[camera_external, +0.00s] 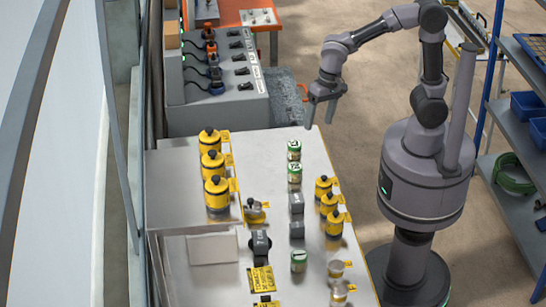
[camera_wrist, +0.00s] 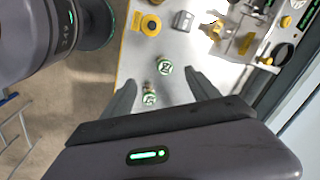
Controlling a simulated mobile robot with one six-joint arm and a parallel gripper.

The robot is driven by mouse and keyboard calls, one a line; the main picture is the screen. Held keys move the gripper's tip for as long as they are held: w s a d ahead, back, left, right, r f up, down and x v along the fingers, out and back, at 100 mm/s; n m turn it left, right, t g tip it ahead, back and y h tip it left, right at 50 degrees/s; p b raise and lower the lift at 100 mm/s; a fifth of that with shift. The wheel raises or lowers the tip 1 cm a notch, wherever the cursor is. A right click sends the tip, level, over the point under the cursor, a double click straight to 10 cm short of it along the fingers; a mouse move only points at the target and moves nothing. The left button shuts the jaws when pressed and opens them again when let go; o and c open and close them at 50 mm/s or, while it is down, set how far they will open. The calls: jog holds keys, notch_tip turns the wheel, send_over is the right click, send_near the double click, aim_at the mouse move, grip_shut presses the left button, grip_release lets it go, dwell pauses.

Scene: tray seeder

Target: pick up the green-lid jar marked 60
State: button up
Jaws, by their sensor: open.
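Three green-lid jars stand upright on the grey metal table. In the external view, one jar (camera_external: 294,150) is near the table's far edge, a second jar (camera_external: 294,173) is just in front of it, and a third jar (camera_external: 299,261) is nearer the front. The lid marks are too small to read, so I cannot tell which is 60. My gripper (camera_external: 321,123) is open and empty, above and right of the far jar; its fingers show in the wrist view (camera_wrist: 160,80).
Yellow canisters with black tops (camera_external: 217,195) stand at left; smaller yellow ones (camera_external: 331,205) stand along the right edge. Grey blocks (camera_external: 297,203) stand between the second and third jars. A grey machine (camera_external: 225,110) is beyond the table. A shelf with blue bins (camera_external: 525,105) is at far right.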

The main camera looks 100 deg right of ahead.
aim_at(295, 166)
jog(key=w+d+f+m+g+p, duration=0.2)
jog(key=w+d+f+m+p, duration=0.15)
jog(key=w, duration=0.25)
jog(key=shift+m+h, duration=0.3)
jog(key=shift+m, duration=0.05)
jog(key=f+b, duration=0.1)
jog(key=f, duration=0.3)
jog(key=f+b, duration=0.2)
jog(key=f, duration=0.2)
jog(key=f+b, duration=0.2)
jog(key=f, duration=0.2)
jog(key=shift+w+a+f, duration=0.2)
jog(key=shift+a+f, duration=0.05)
jog(key=f+b, duration=0.1)
jog(key=f, duration=0.1)
jog(key=f+b, duration=0.2)
jog(key=f, duration=0.1)
jog(key=shift+w+a+f, duration=0.15)
jog(key=shift+w+f, duration=0.1)
jog(key=shift+f, duration=0.1)
jog(key=shift+r, duration=0.2)
jog(key=c, duration=1.5)
